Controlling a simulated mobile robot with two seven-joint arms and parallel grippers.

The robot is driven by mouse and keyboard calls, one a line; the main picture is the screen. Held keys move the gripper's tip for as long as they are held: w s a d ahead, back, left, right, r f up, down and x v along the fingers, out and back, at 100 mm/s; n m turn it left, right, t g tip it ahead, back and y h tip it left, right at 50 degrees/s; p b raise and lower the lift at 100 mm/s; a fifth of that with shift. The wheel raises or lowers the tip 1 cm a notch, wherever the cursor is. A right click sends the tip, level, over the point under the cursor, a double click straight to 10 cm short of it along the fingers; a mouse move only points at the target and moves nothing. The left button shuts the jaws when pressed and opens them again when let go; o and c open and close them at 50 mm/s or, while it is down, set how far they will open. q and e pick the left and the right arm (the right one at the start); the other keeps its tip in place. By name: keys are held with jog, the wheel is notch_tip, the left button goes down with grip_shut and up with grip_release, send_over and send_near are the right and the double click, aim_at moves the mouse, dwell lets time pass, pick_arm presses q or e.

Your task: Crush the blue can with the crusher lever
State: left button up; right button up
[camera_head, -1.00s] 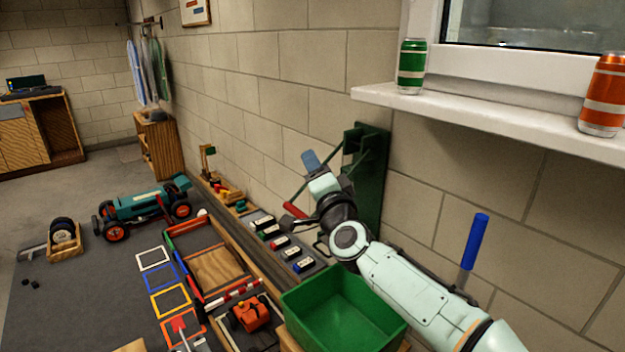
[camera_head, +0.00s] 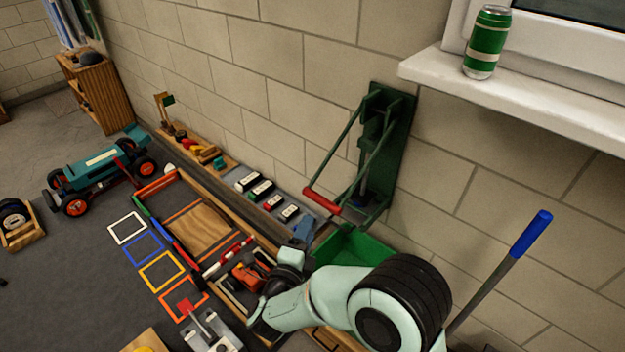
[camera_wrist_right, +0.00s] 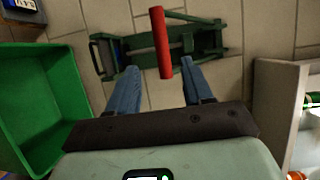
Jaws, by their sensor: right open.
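The green can crusher (camera_head: 387,150) is fixed to the block wall. Its lever arms reach out and down to a red handle (camera_head: 322,201). My right gripper (camera_head: 303,229) is open, with blue fingers, just below and left of the handle. In the right wrist view, the lower end of the red handle (camera_wrist_right: 161,42) shows between the open fingertips (camera_wrist_right: 161,72); I cannot tell if it lies between them in depth. No finger is seen gripping it. I cannot make out the blue can clearly; the inside of the crusher is dark and partly screened by its arms. My left gripper is not in view.
A green bin (camera_head: 352,246) stands below the crusher, partly hidden by my right arm. A white sill (camera_head: 540,100) with a green can (camera_head: 487,42) juts out at right. A blue-gripped pole (camera_head: 530,233) leans there. A bench with trays lies left.

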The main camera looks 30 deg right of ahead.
jog(key=x, duration=1.3)
jog(key=shift+d+r+p, duration=0.2)
jog(key=shift+p, duration=0.2)
jog(key=shift+s, duration=0.1)
grip_shut()
